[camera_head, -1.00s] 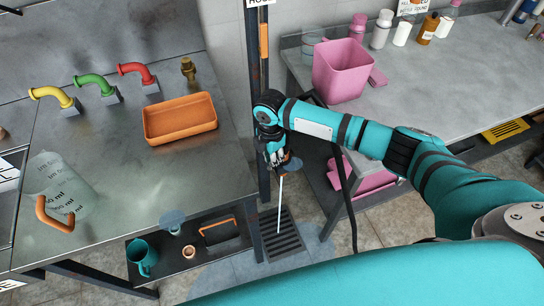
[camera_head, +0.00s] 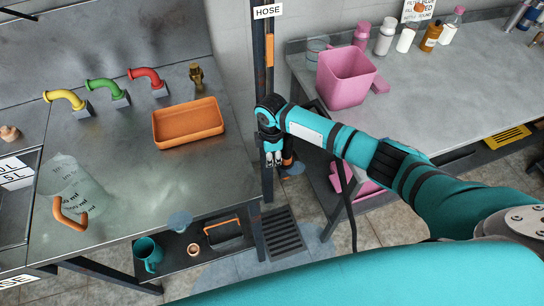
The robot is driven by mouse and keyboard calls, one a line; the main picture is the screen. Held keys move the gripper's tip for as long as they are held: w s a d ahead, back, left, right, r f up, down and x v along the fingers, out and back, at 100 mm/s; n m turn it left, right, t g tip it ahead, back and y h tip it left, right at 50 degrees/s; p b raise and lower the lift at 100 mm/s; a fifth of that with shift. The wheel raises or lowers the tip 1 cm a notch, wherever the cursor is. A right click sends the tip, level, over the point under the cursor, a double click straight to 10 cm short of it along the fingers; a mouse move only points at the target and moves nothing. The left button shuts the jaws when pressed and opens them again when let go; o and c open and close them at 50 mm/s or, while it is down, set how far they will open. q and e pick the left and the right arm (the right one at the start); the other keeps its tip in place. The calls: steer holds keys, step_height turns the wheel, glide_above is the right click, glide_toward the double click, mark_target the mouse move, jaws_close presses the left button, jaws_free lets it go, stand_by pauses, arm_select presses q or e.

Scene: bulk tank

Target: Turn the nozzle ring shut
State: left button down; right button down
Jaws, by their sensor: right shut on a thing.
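The nozzle (camera_head: 288,158), dark with an orange part, hangs by the dark post between the two counters. My right gripper (camera_head: 274,160) is at it, pointing down, shut on its ring. The fingers and my wrist hide most of the ring, so its exact turn cannot be seen. No water stream shows below the nozzle. A floor drain grate (camera_head: 283,232) lies under it. My left gripper is not in view.
The post carries a HOSE sign (camera_head: 268,11). A black hose (camera_head: 350,205) hangs at right. A pink bucket (camera_head: 344,77) and several bottles stand on the right counter. An orange tray (camera_head: 189,122), a clear jug (camera_head: 75,187) and coloured taps are on the left counter.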

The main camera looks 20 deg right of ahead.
steer(key=c, duration=1.4)
jaws_free()
steer(key=shift+o, duration=0.2)
step_height(320, 180, up, 12)
